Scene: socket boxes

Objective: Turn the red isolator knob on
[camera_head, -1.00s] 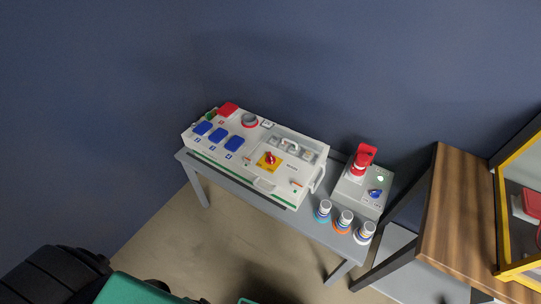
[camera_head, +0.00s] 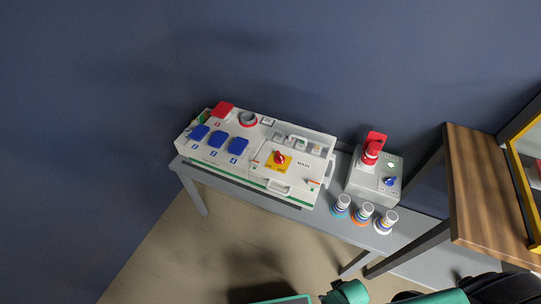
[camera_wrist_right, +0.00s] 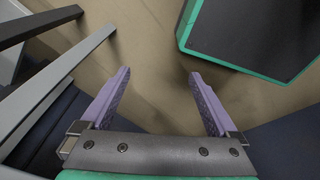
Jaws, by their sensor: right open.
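The red isolator knob (camera_head: 280,158) sits on a yellow plate (camera_head: 271,165) on the white socket box (camera_head: 244,171), beside the "MAIN" label. In the head view my right arm shows at the bottom right, well below the box, and its gripper is out of that picture. In the right wrist view my right gripper (camera_wrist_right: 157,80) is open and empty, with its two purple fingers apart over the floor. My left gripper is in neither view. Nothing touches the knob.
The box stands on a grey table (camera_head: 300,209) against a blue wall. A grey box (camera_head: 370,188) with a red plug (camera_head: 371,151) and a blue switch is to its right. Several small plugs (camera_head: 362,212) stand in front. A wooden-topped table (camera_head: 487,195) is further right.

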